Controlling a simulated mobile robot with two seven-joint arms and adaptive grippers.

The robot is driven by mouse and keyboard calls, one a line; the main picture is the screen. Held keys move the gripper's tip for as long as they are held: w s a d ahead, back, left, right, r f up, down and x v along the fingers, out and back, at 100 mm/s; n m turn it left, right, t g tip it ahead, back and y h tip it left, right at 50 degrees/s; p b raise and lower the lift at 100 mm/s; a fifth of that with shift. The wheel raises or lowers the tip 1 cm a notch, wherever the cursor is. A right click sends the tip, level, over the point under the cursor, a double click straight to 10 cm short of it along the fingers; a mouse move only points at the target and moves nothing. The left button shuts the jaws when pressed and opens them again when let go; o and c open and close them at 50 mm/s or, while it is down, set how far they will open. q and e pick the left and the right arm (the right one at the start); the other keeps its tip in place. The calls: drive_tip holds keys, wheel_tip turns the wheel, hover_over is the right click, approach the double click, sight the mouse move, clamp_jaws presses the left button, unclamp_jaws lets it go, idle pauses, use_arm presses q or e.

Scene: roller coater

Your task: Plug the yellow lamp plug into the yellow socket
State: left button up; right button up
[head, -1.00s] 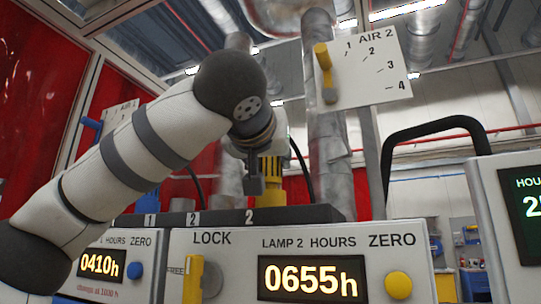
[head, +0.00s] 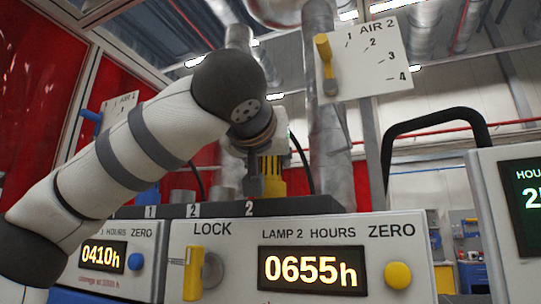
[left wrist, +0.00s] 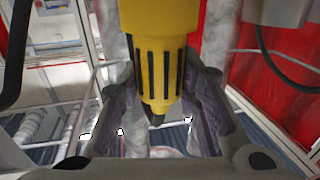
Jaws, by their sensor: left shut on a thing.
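The yellow lamp plug (left wrist: 158,60) has dark ribs and fills the middle of the left wrist view. It also shows in the head view (head: 271,178), upright just above or behind the black rail marked 2 (head: 249,207). My left gripper (head: 264,186) is shut on the plug; in the left wrist view its fingers (left wrist: 158,110) stand on either side of it. The plug's lower end is hidden by the rail in the head view. I cannot make out the yellow socket or tell whether the plug is seated. My right gripper is not in view.
Below the rail is a white panel with the LAMP 2 HOURS display (head: 312,271), a yellow LOCK lever (head: 194,273) and a yellow ZERO button (head: 398,275). The AIR 2 plate (head: 365,62) is above right. A black hoop handle (head: 440,120) stands at right.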

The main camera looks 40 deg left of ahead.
use_arm(q)
drive_tip(key=o, duration=1.3)
drive_tip(key=shift+s, duration=0.1)
drive_tip(key=v, duration=1.1)
drive_tip(key=shift+s+d, duration=0.3)
drive_tip(key=shift+r, duration=0.1)
wheel_tip(320, 180, up, 10)
drive_tip(key=shift+f, duration=0.1)
